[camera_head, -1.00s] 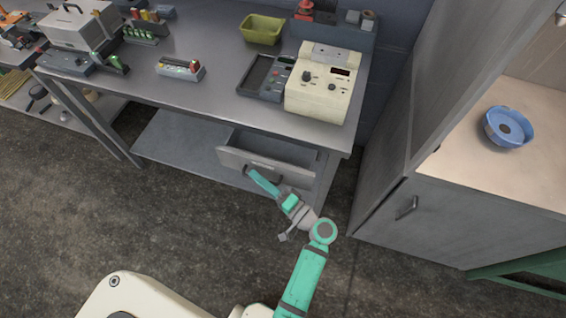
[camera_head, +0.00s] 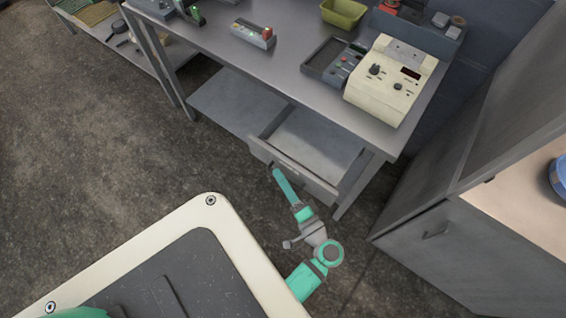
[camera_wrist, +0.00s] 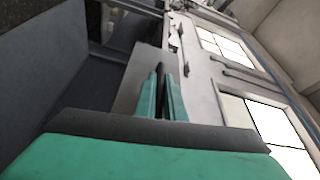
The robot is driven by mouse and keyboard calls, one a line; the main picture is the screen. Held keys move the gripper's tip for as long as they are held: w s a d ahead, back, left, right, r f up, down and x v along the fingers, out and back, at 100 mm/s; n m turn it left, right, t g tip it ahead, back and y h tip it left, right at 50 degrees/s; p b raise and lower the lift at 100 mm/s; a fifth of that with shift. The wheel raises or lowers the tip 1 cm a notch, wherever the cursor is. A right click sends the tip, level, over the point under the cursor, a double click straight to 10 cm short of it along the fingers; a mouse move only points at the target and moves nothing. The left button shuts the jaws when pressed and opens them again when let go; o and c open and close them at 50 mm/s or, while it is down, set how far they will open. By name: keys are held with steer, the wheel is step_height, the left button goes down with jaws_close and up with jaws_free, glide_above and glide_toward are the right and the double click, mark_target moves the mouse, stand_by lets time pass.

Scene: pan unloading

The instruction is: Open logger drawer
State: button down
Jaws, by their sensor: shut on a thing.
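The grey logger drawer (camera_head: 322,190) hangs under the right end of the workbench and stands open, with its empty-looking inside showing from above. My gripper (camera_head: 277,173) is at the outer face of the drawer front, near its handle. The handle is mostly hidden by the fingers in the head view. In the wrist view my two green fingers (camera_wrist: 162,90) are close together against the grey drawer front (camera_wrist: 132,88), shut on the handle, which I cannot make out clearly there.
The grey workbench (camera_head: 290,77) carries a cream instrument (camera_head: 385,98), a dark tray device (camera_head: 325,62), a small indicator box (camera_head: 253,36) and a yellow-green bin (camera_head: 343,12). A grey cabinet (camera_head: 440,245) stands close on the right. Bare floor (camera_head: 100,160) lies at left.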

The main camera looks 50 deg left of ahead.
steer(key=c, duration=1.8)
jaws_free()
steer(key=shift+c, duration=0.2)
steer(key=shift+d, duration=0.1)
steer(key=s+d, duration=0.1)
steer(key=d, duration=0.9)
steer(key=shift+d+f, duration=0.3)
steer(key=shift+f, duration=0.1)
